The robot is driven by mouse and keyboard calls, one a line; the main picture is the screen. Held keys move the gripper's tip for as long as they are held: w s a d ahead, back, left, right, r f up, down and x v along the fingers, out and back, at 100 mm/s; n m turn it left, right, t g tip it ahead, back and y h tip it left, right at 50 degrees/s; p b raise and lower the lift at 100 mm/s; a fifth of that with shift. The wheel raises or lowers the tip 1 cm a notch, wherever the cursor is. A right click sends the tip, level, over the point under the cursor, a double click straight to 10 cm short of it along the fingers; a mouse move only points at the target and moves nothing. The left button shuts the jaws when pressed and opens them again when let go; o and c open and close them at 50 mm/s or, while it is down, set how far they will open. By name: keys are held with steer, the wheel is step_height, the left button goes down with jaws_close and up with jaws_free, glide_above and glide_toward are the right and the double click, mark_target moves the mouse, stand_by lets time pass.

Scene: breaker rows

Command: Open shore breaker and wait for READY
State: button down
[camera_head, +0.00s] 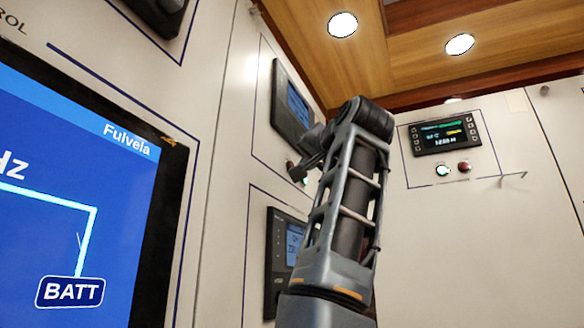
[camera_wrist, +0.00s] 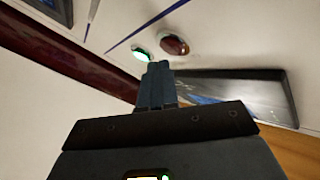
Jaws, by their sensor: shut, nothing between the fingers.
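My gripper (camera_wrist: 156,75) is shut and empty in the wrist view. Its fingertips appear just by a lit green lamp or button (camera_wrist: 140,55), with a dark red button (camera_wrist: 174,44) to the right of it; whether they touch cannot be told. No breaker labelled shore is readable in either view, and no READY text is legible.
A large blue screen (camera_head: 75,200) marked BATT fills the left. Wall displays (camera_head: 292,105) and (camera_head: 285,250) stand beside my arm. A display (camera_head: 445,136) on the right wall has a green lamp (camera_head: 442,170) and red button (camera_head: 464,167) below. The lower right wall is bare.

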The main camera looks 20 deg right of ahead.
steer(key=shift+w+a, duration=0.2)
steer(key=shift+a, duration=0.05)
steer(key=shift+w+a, duration=0.3)
stand_by(1.0)
steer(key=shift+s+d, duration=0.6)
steer(key=shift+s+d+b, duration=0.75)
steer(key=shift+s+d, duration=1)
steer(key=shift+d, duration=0.05)
